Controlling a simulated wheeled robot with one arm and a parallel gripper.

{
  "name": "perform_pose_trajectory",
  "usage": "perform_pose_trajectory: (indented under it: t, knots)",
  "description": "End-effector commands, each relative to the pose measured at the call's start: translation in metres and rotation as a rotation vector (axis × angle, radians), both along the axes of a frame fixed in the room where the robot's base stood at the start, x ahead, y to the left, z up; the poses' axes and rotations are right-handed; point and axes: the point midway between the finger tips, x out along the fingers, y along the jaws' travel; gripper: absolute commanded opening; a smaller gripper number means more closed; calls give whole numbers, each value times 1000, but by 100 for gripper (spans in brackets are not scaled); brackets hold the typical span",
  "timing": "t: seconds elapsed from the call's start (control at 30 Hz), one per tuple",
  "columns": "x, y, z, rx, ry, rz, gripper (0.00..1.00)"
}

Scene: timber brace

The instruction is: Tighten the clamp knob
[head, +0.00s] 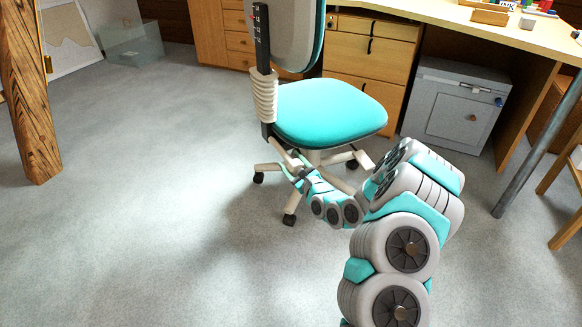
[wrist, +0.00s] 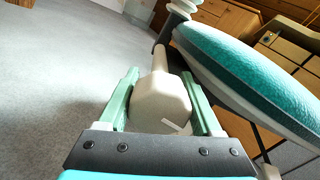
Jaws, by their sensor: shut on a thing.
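The clamp knob (wrist: 160,104) is a pale beige, faceted block on a short rod below the chair seat, with a small white mark on its face. My gripper (wrist: 160,76) has one green finger on each side of it and is shut on it. In the head view my gripper (head: 292,168) reaches in low, at the left side under the teal seat (head: 328,112). There the knob is small and partly covered by the fingers. The swivel chair stands upright on its wheeled base, with its grey backrest (head: 284,35) above.
A wooden desk (head: 480,22) with drawers (head: 368,60) stands behind the chair, with a grey cabinet (head: 457,110) under it. A timber post (head: 28,100) stands at the left and a metal pole (head: 535,150) at the right.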

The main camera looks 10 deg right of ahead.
Motion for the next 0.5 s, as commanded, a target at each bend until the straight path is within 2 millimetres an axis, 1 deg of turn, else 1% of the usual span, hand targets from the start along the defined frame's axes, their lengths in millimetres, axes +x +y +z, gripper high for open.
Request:
perform_pose_trajectory:
  t: [0.03, 0.2, 0.5]
  knots:
    - [0, 0, -4, 27, 11, -2, 11]
    - [0, 0, -3, 107, 39, -1, 11]
    - [0, 0, -2, 170, 63, 0, 11]
